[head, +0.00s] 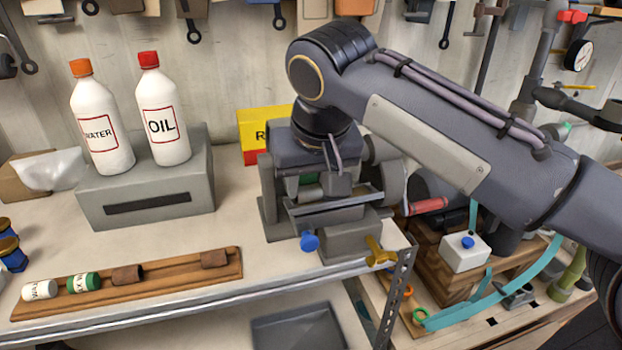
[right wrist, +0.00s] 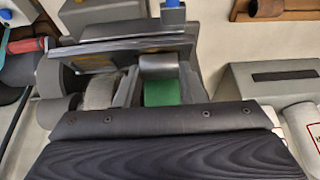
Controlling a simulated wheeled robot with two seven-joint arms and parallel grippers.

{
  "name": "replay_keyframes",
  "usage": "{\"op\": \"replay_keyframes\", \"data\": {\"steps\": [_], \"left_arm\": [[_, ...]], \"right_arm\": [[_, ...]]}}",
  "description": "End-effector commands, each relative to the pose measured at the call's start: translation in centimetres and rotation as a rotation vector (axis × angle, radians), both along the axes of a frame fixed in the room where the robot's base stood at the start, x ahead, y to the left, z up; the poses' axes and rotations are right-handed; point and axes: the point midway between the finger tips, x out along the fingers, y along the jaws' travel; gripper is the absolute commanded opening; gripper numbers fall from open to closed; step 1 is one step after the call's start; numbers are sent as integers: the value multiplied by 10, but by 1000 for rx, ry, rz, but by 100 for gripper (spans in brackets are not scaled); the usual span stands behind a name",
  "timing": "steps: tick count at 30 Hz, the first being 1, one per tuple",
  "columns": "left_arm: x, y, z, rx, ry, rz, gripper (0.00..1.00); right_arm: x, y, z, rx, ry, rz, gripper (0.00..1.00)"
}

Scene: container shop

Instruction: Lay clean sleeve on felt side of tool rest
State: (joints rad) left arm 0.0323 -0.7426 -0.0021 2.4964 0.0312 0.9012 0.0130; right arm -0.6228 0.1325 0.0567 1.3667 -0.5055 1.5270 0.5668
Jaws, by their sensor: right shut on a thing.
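My right gripper (head: 322,185) reaches down over the grey machine at the right end of the bench. In the right wrist view its jaws (right wrist: 158,82) are closed around a short grey cylinder (right wrist: 159,66), which looks like the sleeve, with a green patch (right wrist: 160,93) against it. I cannot tell whether the cylinder still touches the machine. The wooden tool rest (head: 185,289) lies at the front left of the bench. It bears a white roll, a green roll and two brown pieces (head: 127,275) (head: 214,259). Which side is felt I cannot tell. My left gripper is not in view.
WATER (head: 102,125) and OIL (head: 163,115) bottles stand on a grey slotted box (head: 150,185) behind the tool rest. A yellow-and-red box (head: 262,128) stands behind the machine (head: 345,240). Bare bench lies between the tool rest and the machine. A lower wooden stand is at the right.

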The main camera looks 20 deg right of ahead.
Motion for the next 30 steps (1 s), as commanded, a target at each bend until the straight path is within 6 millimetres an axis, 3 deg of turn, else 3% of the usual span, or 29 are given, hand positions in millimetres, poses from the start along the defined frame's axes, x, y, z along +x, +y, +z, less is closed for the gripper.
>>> {"op": "replay_keyframes", "data": {"steps": [6, 7, 12, 22, 30], "left_arm": [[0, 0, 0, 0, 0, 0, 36], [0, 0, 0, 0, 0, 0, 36], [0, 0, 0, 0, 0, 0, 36], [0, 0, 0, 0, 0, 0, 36], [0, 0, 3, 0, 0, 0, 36]], "right_arm": [[0, 0, 0, 0, -1, 0, 11], [0, 0, 0, 0, 0, 0, 38], [0, 0, 0, 0, 0, 0, 61], [-1, 0, 4, 1, -1, 0, 61], [-17, 0, 43, 2, -3, 2, 61]]}}
